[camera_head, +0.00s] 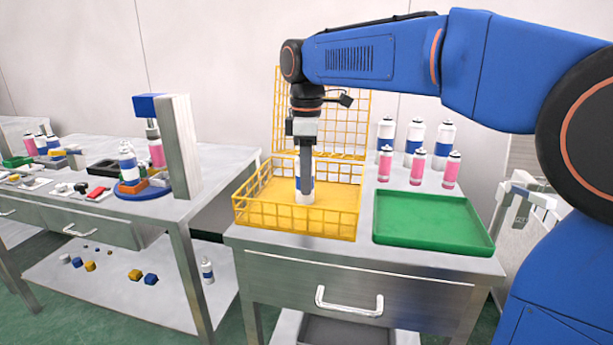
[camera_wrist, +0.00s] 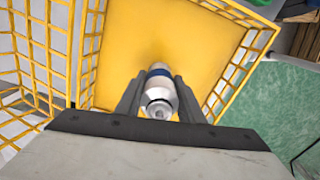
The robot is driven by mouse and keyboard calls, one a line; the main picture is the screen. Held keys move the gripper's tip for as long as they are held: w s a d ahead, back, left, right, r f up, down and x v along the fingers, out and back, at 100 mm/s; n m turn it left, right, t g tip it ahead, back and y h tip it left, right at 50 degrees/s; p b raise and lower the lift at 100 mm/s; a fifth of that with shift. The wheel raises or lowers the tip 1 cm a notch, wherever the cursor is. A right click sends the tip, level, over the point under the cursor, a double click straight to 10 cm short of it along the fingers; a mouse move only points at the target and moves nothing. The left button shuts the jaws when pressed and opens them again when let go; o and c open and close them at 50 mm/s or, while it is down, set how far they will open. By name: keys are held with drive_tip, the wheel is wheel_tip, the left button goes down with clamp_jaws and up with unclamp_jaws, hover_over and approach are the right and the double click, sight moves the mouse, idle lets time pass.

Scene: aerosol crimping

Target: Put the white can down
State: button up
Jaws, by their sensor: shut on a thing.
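The white can (camera_wrist: 159,90) has a blue band and stands between the two fingers of my gripper (camera_wrist: 158,98) in the wrist view. My gripper is shut on it. In the head view my gripper (camera_head: 306,180) points straight down inside the yellow wire basket (camera_head: 300,222), and the lower part of the can (camera_head: 305,197) shows below the fingers. The can is upright and close to the basket's yellow floor. I cannot tell whether it touches the floor. The rest of the basket floor looks empty.
A green tray (camera_head: 432,222) lies empty to the right of the basket. White-blue cans (camera_head: 414,137) and pink cans (camera_head: 417,165) stand behind the tray. A taller wire panel (camera_head: 340,110) rises behind the basket. A crimping station (camera_head: 180,150) stands on the left table.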

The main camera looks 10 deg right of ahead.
drive_tip(key=o, duration=1.1)
wheel_tip(320, 180, up, 12)
drive_tip(key=shift+r, duration=0.1)
